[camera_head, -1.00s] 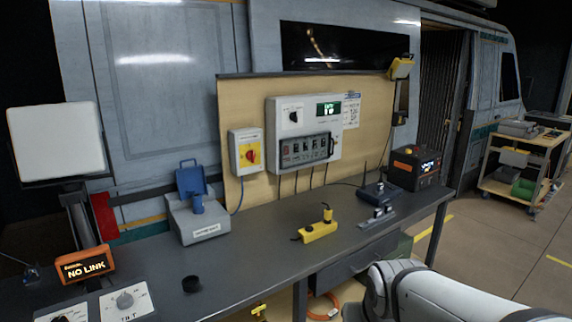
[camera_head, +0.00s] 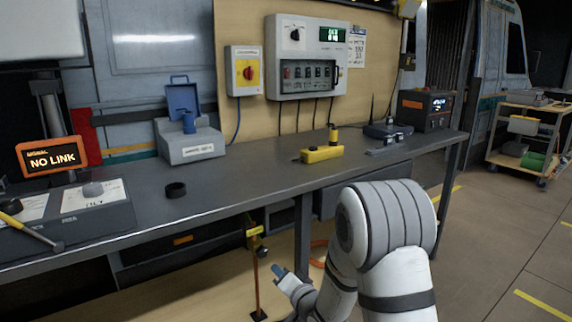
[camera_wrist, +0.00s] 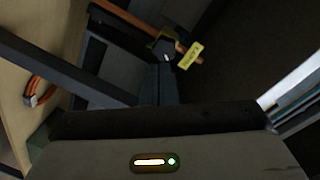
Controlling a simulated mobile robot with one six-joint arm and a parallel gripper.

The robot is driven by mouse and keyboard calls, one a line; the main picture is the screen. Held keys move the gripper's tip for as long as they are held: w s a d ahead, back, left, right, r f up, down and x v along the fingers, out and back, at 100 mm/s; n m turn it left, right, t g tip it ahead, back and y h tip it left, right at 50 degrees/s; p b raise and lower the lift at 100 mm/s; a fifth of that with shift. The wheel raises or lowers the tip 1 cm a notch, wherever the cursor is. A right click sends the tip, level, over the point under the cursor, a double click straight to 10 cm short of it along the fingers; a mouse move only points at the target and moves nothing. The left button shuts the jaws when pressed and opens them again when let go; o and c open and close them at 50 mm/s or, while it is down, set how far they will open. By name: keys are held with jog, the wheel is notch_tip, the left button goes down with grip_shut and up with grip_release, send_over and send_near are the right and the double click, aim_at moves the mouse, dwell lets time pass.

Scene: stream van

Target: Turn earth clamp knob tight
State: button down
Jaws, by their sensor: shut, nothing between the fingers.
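A copper-brown rod (camera_head: 257,280) stands below the bench, with a clamp and a yellow tag (camera_head: 256,231) near its top. In the wrist view, the dark clamp (camera_wrist: 160,47) sits on the rod (camera_wrist: 125,15), with the yellow tag (camera_wrist: 190,56) beside it. My gripper (camera_head: 279,270) is below the bench edge, to the right of the rod and lower than the clamp, apart from both. In the wrist view, my shut gripper (camera_wrist: 161,75) points towards the clamp and appears empty.
The bench (camera_head: 240,185) overhangs the clamp area, and a dark bench leg (camera_head: 303,235) stands right of the rod. An orange cable (camera_head: 320,252) lies behind that leg. A hammer (camera_head: 30,232) and a NO LINK display (camera_head: 50,158) are on the bench at left.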

aim_at(262, 251)
jog(key=w+a+f+y, duration=0.1)
jog(key=w+a+f, duration=0.1)
jog(key=w+a, duration=0.3)
jog(key=shift+w+a+f+b, duration=0.15)
jog(key=shift+w+f+b, duration=0.1)
jog(key=shift+f+b, duration=0.15)
jog(key=shift+r, duration=0.25)
dwell(0.9)
jog(key=shift+r, duration=0.15)
jog(key=shift+s+a+r+b, duration=0.15)
jog(key=shift+r+b, duration=0.25)
jog(key=shift+s+a+r+b, duration=0.1)
jog(key=shift+a+r+b, duration=0.05)
jog(key=shift+r+b, duration=0.25)
jog(key=shift+r, duration=0.2)
dwell(0.3)
jog(key=shift+a, duration=0.1)
